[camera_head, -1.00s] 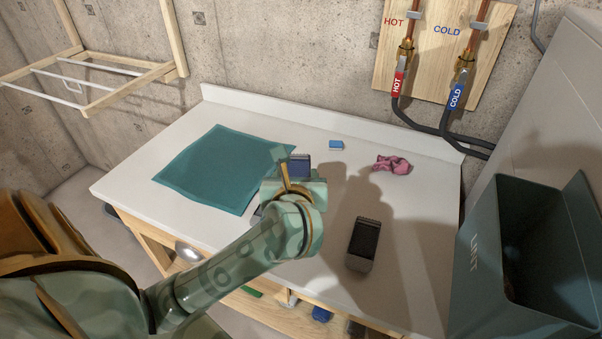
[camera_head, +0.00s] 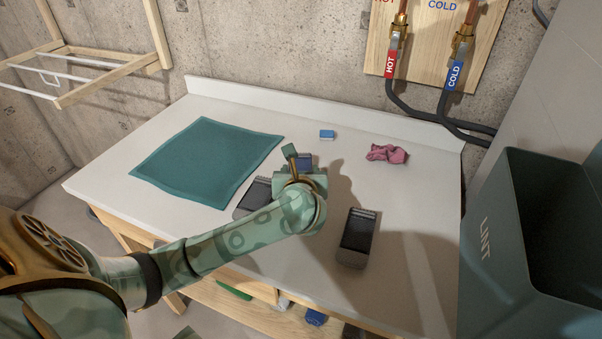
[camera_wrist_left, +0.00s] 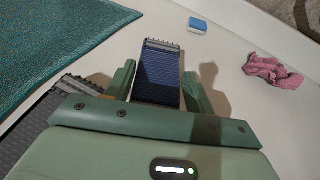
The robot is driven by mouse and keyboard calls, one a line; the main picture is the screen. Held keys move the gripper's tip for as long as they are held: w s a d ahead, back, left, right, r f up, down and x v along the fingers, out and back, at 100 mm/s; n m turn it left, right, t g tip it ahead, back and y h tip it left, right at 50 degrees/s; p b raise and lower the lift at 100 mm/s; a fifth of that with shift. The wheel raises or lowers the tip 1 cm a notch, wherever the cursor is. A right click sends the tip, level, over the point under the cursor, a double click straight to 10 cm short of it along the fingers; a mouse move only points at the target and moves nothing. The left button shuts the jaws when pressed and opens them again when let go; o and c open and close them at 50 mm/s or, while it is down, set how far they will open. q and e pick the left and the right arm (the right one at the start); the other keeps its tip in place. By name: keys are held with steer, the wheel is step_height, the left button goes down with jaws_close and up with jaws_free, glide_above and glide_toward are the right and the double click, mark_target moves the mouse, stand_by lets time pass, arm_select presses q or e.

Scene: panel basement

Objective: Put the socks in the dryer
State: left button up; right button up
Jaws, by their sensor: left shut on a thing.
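My left gripper (camera_head: 300,169) has its fingers on both sides of a blue folded sock (camera_wrist_left: 158,78) with a ribbed cuff, and is shut on it. The sock also shows just beyond the gripper in the head view (camera_head: 305,161); whether it is clear of the counter I cannot tell. A dark grey folded sock (camera_head: 252,196) lies left of the gripper, partly behind my arm. Another dark sock with a lighter grey end (camera_head: 358,238) lies to the right, on the front part of the counter. I cannot make out the dryer's opening. My right gripper is out of view.
The white counter (camera_head: 410,220) holds a teal cloth (camera_head: 205,160), a small blue-and-white block (camera_head: 327,135) and a crumpled pink cloth (camera_head: 386,153). A dark LINT bin (camera_head: 482,255) stands at right beside a pale appliance (camera_head: 545,90). Pipes and hoses run behind.

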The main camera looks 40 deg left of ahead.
arm_select(q)
steer(key=o, duration=0.7)
steer(key=shift+f, duration=0.1)
steer(key=shift+c, duration=0.2)
steer(key=o, duration=0.3)
